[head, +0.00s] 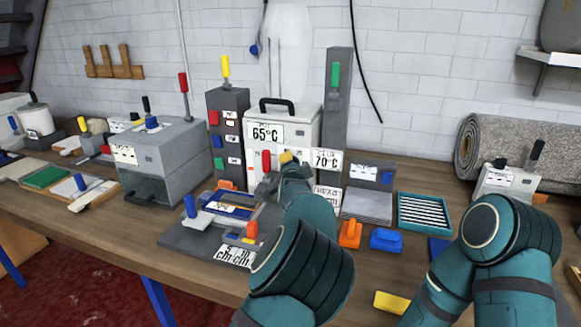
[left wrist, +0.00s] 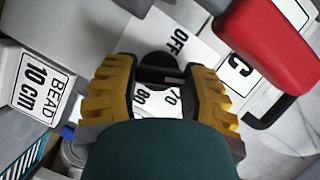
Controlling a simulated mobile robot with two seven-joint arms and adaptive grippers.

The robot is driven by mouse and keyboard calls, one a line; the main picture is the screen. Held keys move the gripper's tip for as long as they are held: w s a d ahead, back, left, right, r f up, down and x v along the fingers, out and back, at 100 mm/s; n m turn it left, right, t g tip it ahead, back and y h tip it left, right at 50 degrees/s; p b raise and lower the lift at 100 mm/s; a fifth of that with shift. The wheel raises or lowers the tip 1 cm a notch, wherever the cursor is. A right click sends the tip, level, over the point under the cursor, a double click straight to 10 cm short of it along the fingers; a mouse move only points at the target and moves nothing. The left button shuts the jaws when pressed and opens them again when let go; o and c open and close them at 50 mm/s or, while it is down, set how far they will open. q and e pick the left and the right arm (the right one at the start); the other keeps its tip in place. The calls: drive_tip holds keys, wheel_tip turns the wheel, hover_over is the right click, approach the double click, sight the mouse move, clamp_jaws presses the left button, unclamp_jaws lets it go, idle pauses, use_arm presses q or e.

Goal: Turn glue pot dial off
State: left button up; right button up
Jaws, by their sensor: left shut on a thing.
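The glue pot (head: 303,122) is a white box with a black top handle and a 65°C plate, standing at the middle back of the bench. My left gripper (head: 288,158) is at its front, beside a red lever (head: 266,160), and hides the dial in the head view. In the left wrist view the yellow finger pads of my left gripper (left wrist: 163,92) are shut on the black dial (left wrist: 160,60), one on each side. An OFF mark (left wrist: 180,40) and the numbers 70 and 80 show around the dial. The dial's pointer direction is not clear. My right gripper is out of view.
The red handle (left wrist: 270,40) is close by in the left wrist view. A 70°C plate (head: 327,160) stands right of the gripper. A grey plate with a blue handle (head: 190,206) lies front left. Orange (head: 350,233) and blue (head: 386,239) blocks lie right of my left arm.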

use_arm(q)
drive_tip(key=shift+a+r+n+g+h+p, duration=0.15)
drive_tip(key=shift+n+g+h, duration=0.1)
drive_tip(key=shift+n, duration=0.3)
drive_tip(key=shift+d+r+n+g+h+p, duration=0.15)
drive_tip(key=shift+n+g, duration=0.1)
drive_tip(key=shift+n, duration=0.3)
drive_tip(key=shift+a+f+n+g+h, duration=0.1)
drive_tip(key=shift+n+g+h, duration=0.35)
drive_tip(key=shift+n, duration=0.55)
drive_tip(key=o, duration=1.2)
drive_tip(key=shift+w+f, duration=0.1)
